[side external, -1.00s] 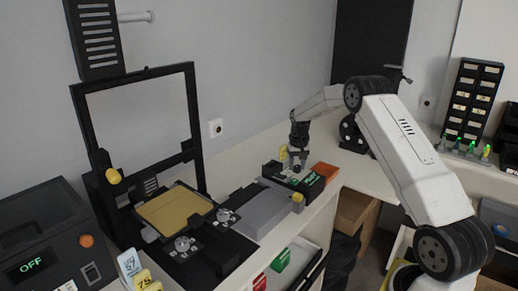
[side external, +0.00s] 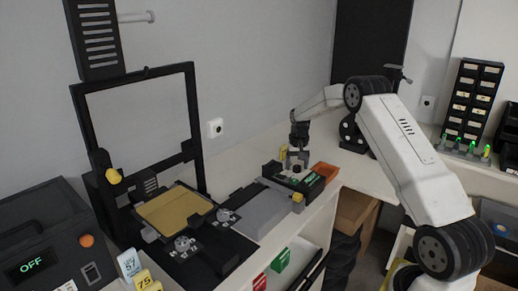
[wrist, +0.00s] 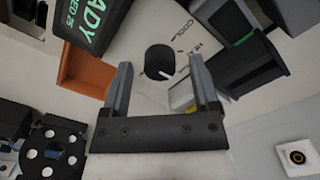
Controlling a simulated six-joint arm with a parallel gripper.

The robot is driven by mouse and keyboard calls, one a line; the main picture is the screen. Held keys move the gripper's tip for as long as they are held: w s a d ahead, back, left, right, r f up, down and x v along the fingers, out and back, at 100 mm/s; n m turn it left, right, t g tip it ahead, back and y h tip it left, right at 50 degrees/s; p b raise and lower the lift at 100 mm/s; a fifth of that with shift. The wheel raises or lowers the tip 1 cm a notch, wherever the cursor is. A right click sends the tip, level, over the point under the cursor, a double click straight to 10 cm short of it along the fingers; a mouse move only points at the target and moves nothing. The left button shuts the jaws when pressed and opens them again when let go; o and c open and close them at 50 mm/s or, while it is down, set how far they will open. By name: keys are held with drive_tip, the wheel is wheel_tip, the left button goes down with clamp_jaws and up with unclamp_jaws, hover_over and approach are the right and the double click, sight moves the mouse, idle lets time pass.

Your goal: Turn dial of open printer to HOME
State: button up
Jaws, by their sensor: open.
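The black round dial (wrist: 160,58) has a white pointer mark toward its lower right in the wrist view. It sits on a pale panel with small lettering; COOL and part of HEAT show, and I cannot read HOME. My gripper (wrist: 160,72) is open, its fingers on either side of the dial in that view, holding nothing. In the side view my gripper (side external: 297,157) is just above the dial (side external: 296,169). The open printer (side external: 187,100) has a black upright frame and a gold bed (side external: 174,211).
A dark box-like part (wrist: 245,65) stands close to the right finger. A wall socket (side external: 215,128) is behind. A unit reading OFF (side external: 38,262) stands at front left.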

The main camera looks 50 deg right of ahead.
sight(295, 167)
drive_tip(key=shift+r, duration=0.15)
drive_tip(key=shift+r, duration=3.8)
drive_tip(key=shift+a, duration=0.6)
drive_tip(key=s+a+f+n+t, duration=0.1)
drive_tip(key=s+a+n, duration=0.3)
drive_tip(key=a, duration=0.9)
drive_tip(key=s+a+n+t, duration=0.1)
drive_tip(key=s+a+n, duration=0.35)
drive_tip(key=a, duration=0.75)
drive_tip(key=s+a+f, duration=0.2)
drive_tip(key=s+a, duration=0.4)
drive_tip(key=s, duration=0.5)
drive_tip(key=shift+s+f+t, duration=0.15)
drive_tip(key=shift+t, duration=0.15)
drive_tip(key=shift+a+n, duration=0.1)
drive_tip(key=shift+n, duration=0.15)
